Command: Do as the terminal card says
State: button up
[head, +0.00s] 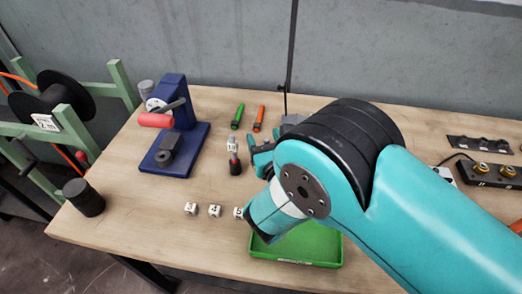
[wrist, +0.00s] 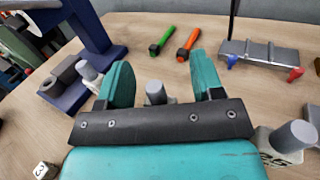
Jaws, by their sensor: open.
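My gripper (wrist: 161,76) is open, with its two teal fingers apart. A small grey cylindrical piece (wrist: 155,92) shows between and beyond them, partly hidden by the gripper's dark bar; I cannot tell whether it touches a finger. In the head view my gripper (head: 262,154) is mostly hidden behind my arm, just right of a small grey-and-white piece (head: 232,143) and a dark piece with a red band (head: 234,165). Similar grey cylindrical pieces stand at left (wrist: 89,73) and right (wrist: 290,140) in the wrist view. I cannot make out a terminal card or its text.
A blue press (head: 176,130) with a red handle stands at left. Green (head: 238,116) and orange (head: 259,118) tools lie behind. Numbered white cubes (head: 215,210) sit in front, beside a green tray (head: 320,246). A grey fixture (wrist: 258,53) has blue and red clips. A cable reel (head: 48,100) stands left.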

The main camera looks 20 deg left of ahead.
jog(key=shift+c, duration=0.4)
jog(key=c, duration=0.9)
notch_tip(320, 180, up, 19)
jog(key=p, duration=0.1)
jog(key=w+d+f+m+t+h+b, duration=0.1)
jog(key=w+d+f+m+h, duration=0.1)
jog(key=w+d, duration=0.3)
jog(key=w+d+f+m+t+h+b, duration=0.1)
jog(key=w+d+f+m+h+b, duration=0.1)
jog(key=d, duration=0.6)
jog(key=w+d+f+m+t+h+b, duration=0.1)
jog(key=w+d+f+t+h, duration=0.1)
jog(key=w+d, duration=0.4)
jog(key=shift+w+d+f+m+h, duration=0.2)
jog(key=shift+w+f+h, duration=0.25)
jog(key=shift+h, duration=0.15)
jog(key=shift+w+d+f+m+h, duration=0.1)
jog(key=shift+w+f+m+h, duration=0.1)
jog(key=shift+w+f+h, duration=0.3)
jog(key=shift+s+r, duration=0.1)
jog(key=shift+s, duration=0.05)
